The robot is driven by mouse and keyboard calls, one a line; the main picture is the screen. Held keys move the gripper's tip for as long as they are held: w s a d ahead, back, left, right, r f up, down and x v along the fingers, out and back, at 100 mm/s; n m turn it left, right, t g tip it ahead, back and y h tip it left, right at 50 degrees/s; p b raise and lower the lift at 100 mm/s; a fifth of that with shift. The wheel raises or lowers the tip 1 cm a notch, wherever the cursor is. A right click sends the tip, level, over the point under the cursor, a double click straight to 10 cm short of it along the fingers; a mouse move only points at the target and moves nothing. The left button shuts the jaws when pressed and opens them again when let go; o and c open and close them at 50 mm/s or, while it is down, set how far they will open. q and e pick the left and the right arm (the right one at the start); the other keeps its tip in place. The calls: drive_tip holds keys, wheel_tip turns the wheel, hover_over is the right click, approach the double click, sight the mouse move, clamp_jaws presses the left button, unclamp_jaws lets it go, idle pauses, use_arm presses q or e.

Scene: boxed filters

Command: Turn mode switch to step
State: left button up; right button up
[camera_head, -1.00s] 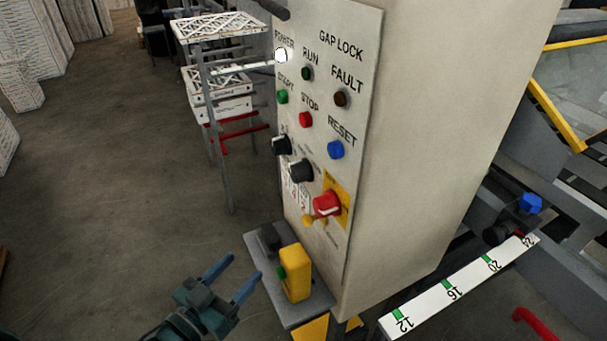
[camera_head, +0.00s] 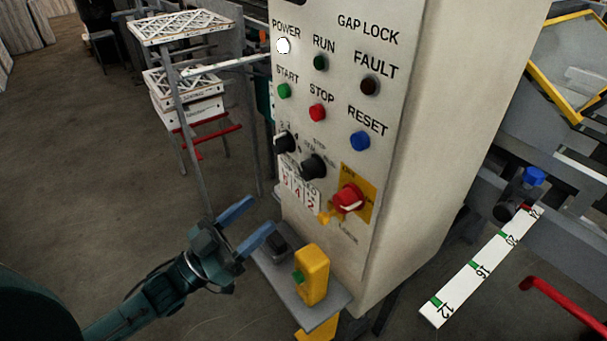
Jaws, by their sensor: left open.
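A light control panel stands upright in the middle of the head view, with two black rotary knobs low on its face. My right gripper is not in view.
A red rotary switch (camera_head: 347,198) on a yellow plate sits right of the knobs. Buttons and lamps, such as the blue RESET (camera_head: 360,141), are above. A shelf with a yellow box (camera_head: 313,274) juts out below. A rack (camera_head: 186,26) stands behind left; open floor lies left.

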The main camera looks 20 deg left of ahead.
sight(303, 176)
use_arm(q)
drive_tip(key=p+x, duration=0.2)
drive_tip(key=x, duration=0.9)
drive_tip(key=shift+w+d+r, duration=0.1)
drive_tip(key=shift+w+d, duration=0.15)
drive_tip(key=shift+w, duration=0.1)
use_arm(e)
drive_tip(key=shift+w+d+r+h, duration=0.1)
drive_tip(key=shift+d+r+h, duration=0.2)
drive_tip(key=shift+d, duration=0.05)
use_arm(q)
drive_tip(key=c, duration=0.8)
